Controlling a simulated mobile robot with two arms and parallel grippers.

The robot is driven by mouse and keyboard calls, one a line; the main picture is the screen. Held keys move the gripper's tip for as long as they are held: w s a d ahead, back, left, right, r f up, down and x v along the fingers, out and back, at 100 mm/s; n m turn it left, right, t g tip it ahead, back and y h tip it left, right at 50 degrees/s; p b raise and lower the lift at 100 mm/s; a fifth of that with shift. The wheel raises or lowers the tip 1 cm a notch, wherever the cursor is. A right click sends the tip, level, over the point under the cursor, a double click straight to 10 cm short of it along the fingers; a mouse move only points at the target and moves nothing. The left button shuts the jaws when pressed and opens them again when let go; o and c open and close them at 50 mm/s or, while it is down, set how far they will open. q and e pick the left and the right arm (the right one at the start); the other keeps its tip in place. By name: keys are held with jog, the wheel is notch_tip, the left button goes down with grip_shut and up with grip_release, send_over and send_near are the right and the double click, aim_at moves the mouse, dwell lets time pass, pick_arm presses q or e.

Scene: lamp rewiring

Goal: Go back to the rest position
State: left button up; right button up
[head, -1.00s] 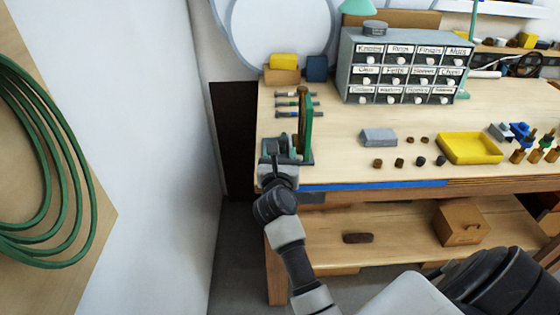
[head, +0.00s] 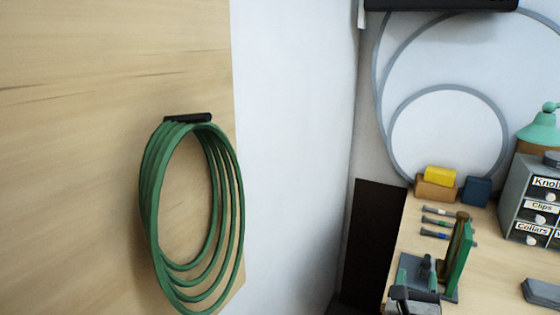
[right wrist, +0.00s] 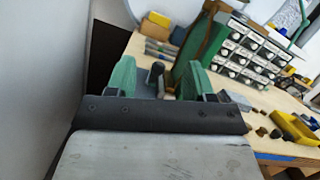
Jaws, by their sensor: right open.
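My right gripper (head: 412,294) shows only partly at the bottom edge of the head view, at the near left corner of the workbench (head: 490,238). In the right wrist view my right gripper (right wrist: 160,78) has its two green fingers spread apart, with nothing clamped between them. A dark upright part on the bench shows in the gap beyond the fingers. A green and brown upright stand (head: 458,256) is just beyond the gripper; I cannot tell whether they touch. My left gripper is not in view.
A coil of green hose (head: 148,200) hangs on the wooden panel at left. A labelled drawer cabinet (head: 536,200) stands on the bench, beside yellow (head: 440,175) and blue (head: 475,190) blocks. A yellow tray (right wrist: 292,130) lies at right in the wrist view.

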jog(key=s+a+n+t+y, duration=0.1)
jog(key=s+a+n+y, duration=0.2)
jog(key=a+n+y, duration=0.75)
jog(key=s+a+n+y, duration=0.35)
jog(key=n+y, duration=0.25)
jog(key=n, duration=0.9)
jog(key=s+a+f+n+g, duration=0.3)
jog(key=s+f+n+g, duration=0.5)
jog(key=f+n, duration=0.25)
jog(key=s+d+f+n+g+h, duration=0.2)
jog(key=s+d+f+g+h, duration=0.15)
jog(key=s, duration=0.35)
jog(key=s+d+f+n+g+h, duration=0.3)
jog(key=s+g, duration=0.1)
jog(key=s, duration=0.3)
notch_tip(320, 180, down, 28)
jog(key=s+d+f+g, duration=0.2)
jog(key=s+d+f, duration=0.1)
jog(key=s+f, duration=1.1)
jog(key=shift+s+f, duration=0.2)
jog(key=shift+s, duration=1.05)
